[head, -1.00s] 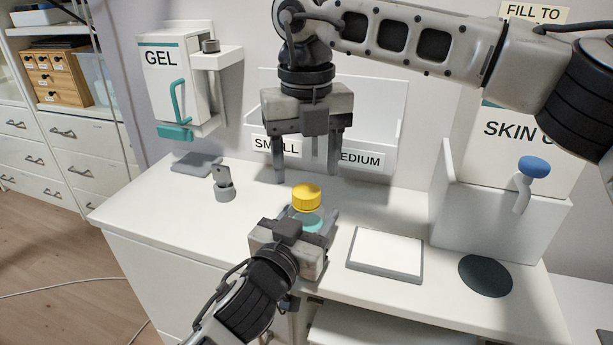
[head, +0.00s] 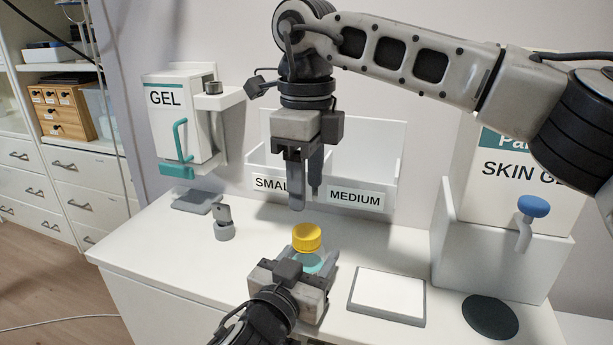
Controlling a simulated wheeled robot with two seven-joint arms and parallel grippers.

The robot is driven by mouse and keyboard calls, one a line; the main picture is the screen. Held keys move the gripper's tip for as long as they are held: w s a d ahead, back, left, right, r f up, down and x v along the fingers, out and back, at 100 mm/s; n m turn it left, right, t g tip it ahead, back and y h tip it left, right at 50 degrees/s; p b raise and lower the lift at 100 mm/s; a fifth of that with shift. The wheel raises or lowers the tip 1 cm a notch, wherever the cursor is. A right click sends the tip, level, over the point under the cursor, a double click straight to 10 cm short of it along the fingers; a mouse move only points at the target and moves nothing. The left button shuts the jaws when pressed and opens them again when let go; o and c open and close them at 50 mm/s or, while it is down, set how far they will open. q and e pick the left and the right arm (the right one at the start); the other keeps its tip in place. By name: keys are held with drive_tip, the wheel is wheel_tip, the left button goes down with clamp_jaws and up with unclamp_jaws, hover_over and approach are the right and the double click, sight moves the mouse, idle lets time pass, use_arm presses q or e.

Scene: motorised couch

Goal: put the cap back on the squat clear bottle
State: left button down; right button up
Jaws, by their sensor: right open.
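The squat clear bottle (head: 309,262) stands upright on the white counter with teal contents showing. The yellow cap (head: 307,237) sits on top of its mouth, looking about level; I cannot tell whether it is screwed tight. My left gripper (head: 309,267) reaches in low from the front, its fingers on either side of the bottle and closed on it; its body hides the bottle's lower front. My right gripper (head: 305,200) points straight down above the cap, open and empty, with a gap between its fingertips and the cap.
A GEL dispenser (head: 178,125) and a SMALL/MEDIUM bin (head: 370,165) are on the wall behind. A grey clamp-like piece (head: 223,225) stands left. A white-topped pad (head: 385,294), a dark disc (head: 490,316) and a skin gel box with blue-topped tap (head: 533,207) are on the right.

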sight(307, 231)
drive_tip(key=shift+r+n, duration=0.1)
drive_tip(key=shift+n, duration=0.2)
drive_tip(key=shift+f, duration=4.05)
drive_tip(key=c, duration=0.9)
drive_tip(key=shift+o, duration=0.2)
